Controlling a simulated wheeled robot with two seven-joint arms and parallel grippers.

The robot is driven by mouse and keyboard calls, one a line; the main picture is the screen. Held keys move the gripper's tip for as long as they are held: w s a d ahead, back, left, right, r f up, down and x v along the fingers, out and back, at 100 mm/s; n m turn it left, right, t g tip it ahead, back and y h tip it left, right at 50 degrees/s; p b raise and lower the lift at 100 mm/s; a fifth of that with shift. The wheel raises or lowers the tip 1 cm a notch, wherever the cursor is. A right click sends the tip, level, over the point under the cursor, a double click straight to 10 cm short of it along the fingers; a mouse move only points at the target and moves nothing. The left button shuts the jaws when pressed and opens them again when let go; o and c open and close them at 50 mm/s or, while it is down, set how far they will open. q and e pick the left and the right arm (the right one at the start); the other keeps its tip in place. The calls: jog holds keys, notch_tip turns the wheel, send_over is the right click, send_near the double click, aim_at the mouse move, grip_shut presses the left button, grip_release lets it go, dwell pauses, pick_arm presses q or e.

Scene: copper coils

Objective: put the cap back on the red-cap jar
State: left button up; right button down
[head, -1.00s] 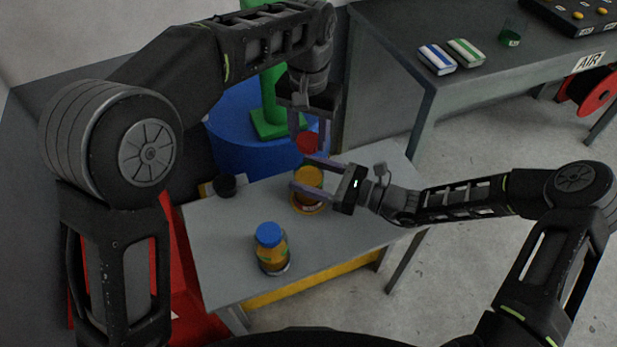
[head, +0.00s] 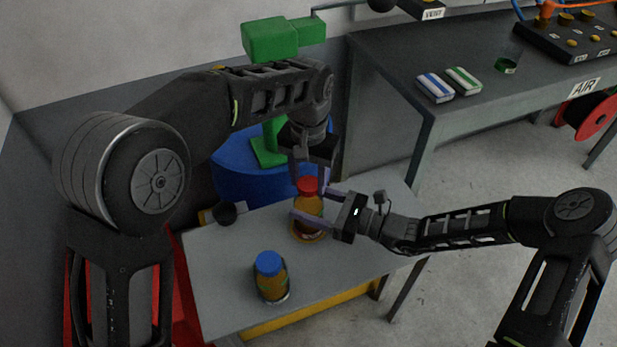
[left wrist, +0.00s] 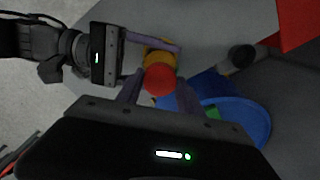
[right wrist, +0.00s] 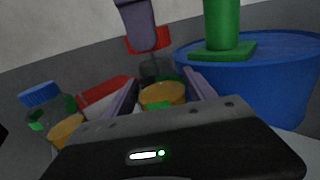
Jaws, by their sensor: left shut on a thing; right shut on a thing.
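The red-cap jar (head: 308,226), clear with orange contents, stands upright on the small grey table. My right gripper (head: 306,203) is shut on its body from the right, and its fingers also flank the jar in the right wrist view (right wrist: 162,97). My left gripper (head: 308,182) points down over the jar and is shut on the red cap (head: 307,186). The cap also shows between the left fingers in the left wrist view (left wrist: 160,80). It is above the jar's mouth; I cannot tell whether it touches the rim.
A blue-cap jar (head: 271,280) stands nearer on the grey table (head: 222,262). A dark round object (head: 224,213) is at its left edge. A blue drum (head: 232,166) with a green stand is behind. The front right tabletop is clear.

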aim_at(309, 211)
pick_arm(q)
jog(key=shift+f, duration=0.15)
jog(key=shift+f, duration=0.75)
jog(key=shift+f, duration=0.6)
dwell(0.5)
